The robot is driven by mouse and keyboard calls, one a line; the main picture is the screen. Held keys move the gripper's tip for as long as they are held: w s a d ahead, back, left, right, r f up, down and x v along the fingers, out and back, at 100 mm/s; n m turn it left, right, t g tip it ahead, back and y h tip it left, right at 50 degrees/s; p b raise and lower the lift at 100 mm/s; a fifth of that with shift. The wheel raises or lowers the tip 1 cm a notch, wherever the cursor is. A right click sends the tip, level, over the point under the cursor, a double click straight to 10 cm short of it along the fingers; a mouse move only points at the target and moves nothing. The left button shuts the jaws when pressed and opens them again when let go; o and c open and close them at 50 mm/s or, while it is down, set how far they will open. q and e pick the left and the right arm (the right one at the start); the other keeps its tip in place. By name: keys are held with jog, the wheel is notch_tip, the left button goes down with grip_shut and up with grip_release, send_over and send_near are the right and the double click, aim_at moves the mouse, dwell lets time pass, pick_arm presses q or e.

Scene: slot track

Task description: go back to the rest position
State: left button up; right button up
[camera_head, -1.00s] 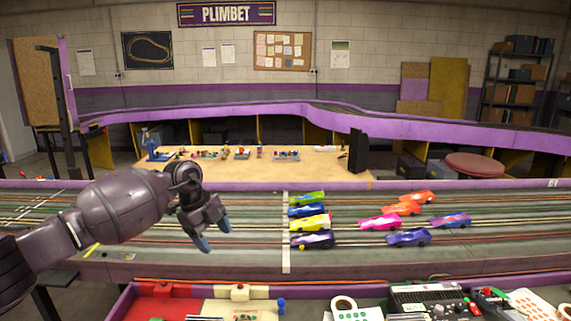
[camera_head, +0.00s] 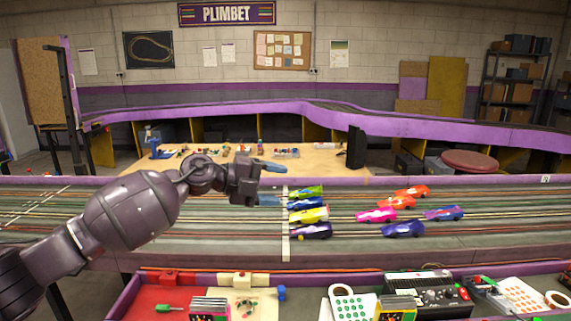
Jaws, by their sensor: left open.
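My left gripper (camera_head: 272,183) reaches in from the left over the slot track (camera_head: 230,240). It is open and empty, its blue-tipped fingers pointing right, just left of the white line across the lanes. To its right stand slot cars in a column: a green car (camera_head: 306,192), a blue car (camera_head: 308,205), a yellow car (camera_head: 310,216) and a dark purple car (camera_head: 312,231). The gripper looks apart from them. My right gripper is not in view.
Farther right on the track are orange cars (camera_head: 403,202), a pink car (camera_head: 376,215) and blue-purple cars (camera_head: 403,230). A purple-edged bench with a red tray (camera_head: 150,300), a control box (camera_head: 425,288) and rolls is in front. A wooden table (camera_head: 330,165) stands behind.

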pick_arm(q)
jog(key=s+a+f+n+t+y+b, duration=0.1)
jog(key=s+a+f+n+t+y, duration=0.5)
jog(key=f+n, duration=0.6)
jog(key=s+a+f+n+t+y+b, duration=0.1)
jog(key=s+a+f+n+t+y, duration=0.2)
jog(key=s+a+f+n+t, duration=0.65)
jog(key=s+a+f+n+g+y+b, duration=0.1)
jog(key=s+a+f+n+g, duration=0.3)
jog(key=s+f, duration=0.7)
jog(key=s+a+f+n+g+y, duration=0.4)
jog(key=s+a+f+n, duration=0.1)
jog(key=s+f, duration=0.7)
jog(key=shift+a+f+g+y+b, duration=0.15)
jog(key=shift+f+g+y+b, duration=0.2)
jog(key=shift+f, duration=0.25)
jog(key=shift+s, duration=0.1)
